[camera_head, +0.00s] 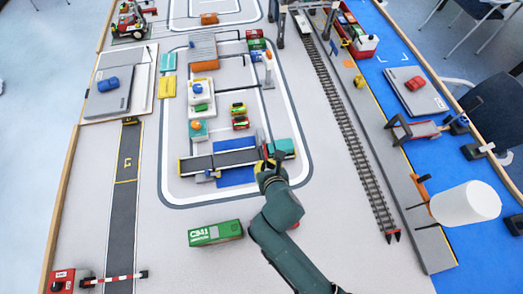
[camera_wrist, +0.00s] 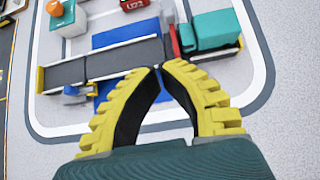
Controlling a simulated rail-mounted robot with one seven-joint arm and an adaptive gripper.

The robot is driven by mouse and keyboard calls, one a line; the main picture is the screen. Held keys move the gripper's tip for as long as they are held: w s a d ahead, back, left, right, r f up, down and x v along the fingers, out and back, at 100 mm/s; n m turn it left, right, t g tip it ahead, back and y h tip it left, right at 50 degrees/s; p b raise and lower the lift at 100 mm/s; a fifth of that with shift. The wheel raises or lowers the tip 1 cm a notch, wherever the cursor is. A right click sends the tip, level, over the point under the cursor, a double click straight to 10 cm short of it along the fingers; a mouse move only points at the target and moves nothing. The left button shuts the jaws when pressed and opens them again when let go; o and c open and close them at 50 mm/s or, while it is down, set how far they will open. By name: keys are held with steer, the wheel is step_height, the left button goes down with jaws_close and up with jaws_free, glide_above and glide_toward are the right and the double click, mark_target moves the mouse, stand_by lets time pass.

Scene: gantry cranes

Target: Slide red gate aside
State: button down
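A thin upright red gate (camera_wrist: 175,42) stands at the right end of a dark conveyor belt (camera_wrist: 105,65), between the belt and a teal container (camera_wrist: 212,30). In the head view the belt (camera_head: 225,158) and teal container (camera_head: 284,147) lie mid-table, and my gripper largely hides the gate. My gripper (camera_wrist: 162,70) has yellow ribbed fingers whose tips come together just in front of the gate; nothing shows held between them. In the head view my gripper (camera_head: 266,166) is at the belt's right end. I cannot tell whether its tips touch the gate.
A blue pad (camera_head: 236,177) lies in front of the belt. A green container (camera_head: 215,233) is nearer me, left of my arm. A red-and-white barrier (camera_head: 112,278) crosses the road at lower left. Rails (camera_head: 345,125) run along the right. The grey surface around the green container is mostly free.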

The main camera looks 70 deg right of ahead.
mark_target(265, 148)
steer(key=b+x, duration=0.1)
steer(key=x, duration=0.2)
steer(key=s+f+b+x, duration=0.1)
steer(key=x, duration=0.3)
steer(key=b+x, duration=0.2)
steer(key=x, duration=0.2)
steer(key=shift+s+a+f, duration=0.2)
steer(key=shift+s, duration=0.25)
steer(key=w+d, duration=0.2)
steer(key=d, duration=0.1)
steer(key=shift+b, duration=0.35)
steer(key=shift+w+d+r, duration=0.1)
steer(key=shift+d, duration=0.15)
steer(key=shift+r+p, duration=0.1)
steer(key=shift+p, duration=0.25)
